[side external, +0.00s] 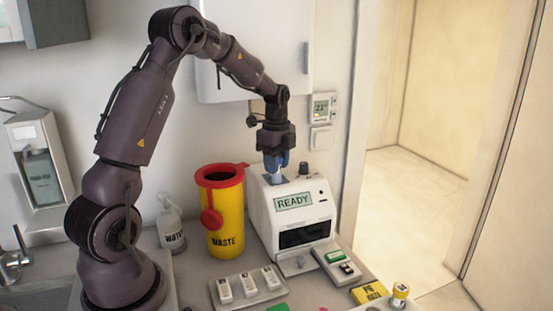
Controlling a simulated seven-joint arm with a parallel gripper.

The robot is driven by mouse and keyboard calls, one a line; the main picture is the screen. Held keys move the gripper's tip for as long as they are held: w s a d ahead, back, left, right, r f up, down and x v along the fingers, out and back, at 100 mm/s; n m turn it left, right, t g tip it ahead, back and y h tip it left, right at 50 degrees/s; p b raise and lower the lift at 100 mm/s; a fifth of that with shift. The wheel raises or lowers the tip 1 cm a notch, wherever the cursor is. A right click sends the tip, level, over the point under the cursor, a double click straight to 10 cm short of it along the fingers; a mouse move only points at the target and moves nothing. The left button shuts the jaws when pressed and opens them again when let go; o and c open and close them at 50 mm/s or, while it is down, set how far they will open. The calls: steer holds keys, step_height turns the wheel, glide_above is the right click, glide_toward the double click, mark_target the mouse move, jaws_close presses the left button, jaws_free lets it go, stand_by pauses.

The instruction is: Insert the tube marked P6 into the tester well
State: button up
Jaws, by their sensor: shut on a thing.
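The white tester (292,215) stands on the counter right of centre, and its screen reads READY. My gripper (276,172) is over the top of the tester at its left part, with its blue fingers pointing down. It is shut on a tube, which is mostly hidden by the fingers. No marking on it can be read, and the well is hidden, so I cannot tell whether the tube is inside it. A yellow block (369,294) at the lower right carries a label that seems to start with P6.
A yellow waste bin (225,222) with a red lid and a water bottle (171,225) stand left of the tester. In front are a tray (250,297) with several white pieces, a small device (337,264) and a yellow-capped container (399,293).

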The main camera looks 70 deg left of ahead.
steer(key=shift+f, duration=0.9)
steer(key=o, duration=1)
steer(key=shift+r, duration=0.1)
